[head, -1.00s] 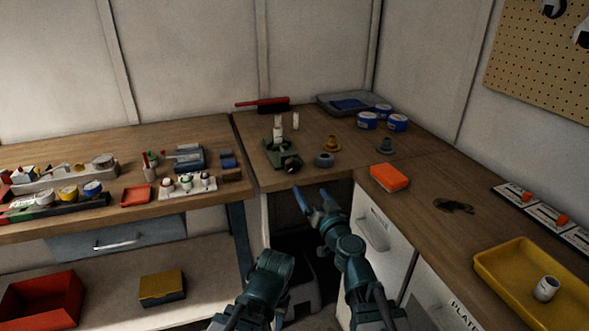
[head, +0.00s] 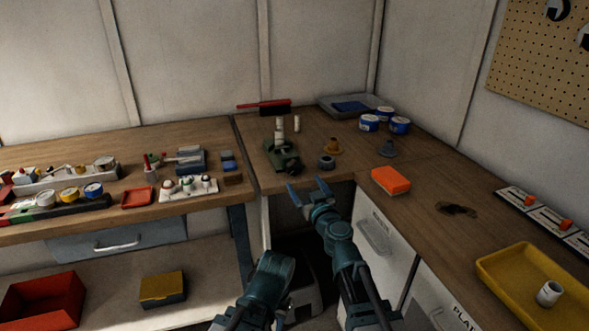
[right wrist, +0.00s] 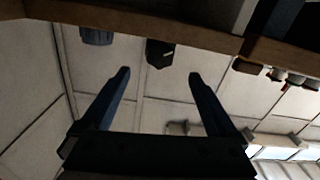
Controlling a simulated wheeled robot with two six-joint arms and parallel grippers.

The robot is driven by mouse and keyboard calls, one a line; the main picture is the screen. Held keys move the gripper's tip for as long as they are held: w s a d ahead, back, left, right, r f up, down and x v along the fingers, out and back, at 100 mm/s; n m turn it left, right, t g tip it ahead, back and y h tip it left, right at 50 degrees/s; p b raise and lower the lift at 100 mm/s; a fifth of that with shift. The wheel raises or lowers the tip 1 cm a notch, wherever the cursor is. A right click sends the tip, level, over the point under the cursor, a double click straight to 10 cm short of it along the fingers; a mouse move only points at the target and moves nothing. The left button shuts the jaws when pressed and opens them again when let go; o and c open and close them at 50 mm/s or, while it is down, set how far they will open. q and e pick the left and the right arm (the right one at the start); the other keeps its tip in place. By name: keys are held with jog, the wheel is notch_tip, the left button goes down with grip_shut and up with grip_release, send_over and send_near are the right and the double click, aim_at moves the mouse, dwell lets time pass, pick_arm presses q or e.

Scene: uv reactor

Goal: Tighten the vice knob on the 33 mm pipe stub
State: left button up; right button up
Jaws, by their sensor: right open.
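The green vice (head: 283,155) stands near the front edge of the bench corner. Its dark knob (head: 293,167) faces the front edge. A white pipe stub (head: 280,135) stands upright at the vice; I cannot read its size. My right gripper (head: 309,184) is open and empty, in front of the bench edge and short of the knob. In the right wrist view, which looks upside down, the dark knob (right wrist: 160,53) shows beyond and between the spread fingers (right wrist: 159,75), apart from them.
A grey ring (head: 327,162) sits right of the vice, with a brass-coloured part (head: 333,146) behind it. A second white stub (head: 297,125) stands behind. An orange sponge-like block (head: 390,180) lies near the right edge. Open space lies before the bench corner.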

aim_at(296, 169)
jog(key=x, duration=1)
jog(key=c, duration=1.4)
jog(key=shift+o, duration=0.2)
jog(key=shift+m, duration=0.3)
jog(key=shift+d+m, duration=0.1)
jog(key=shift+m, duration=3)
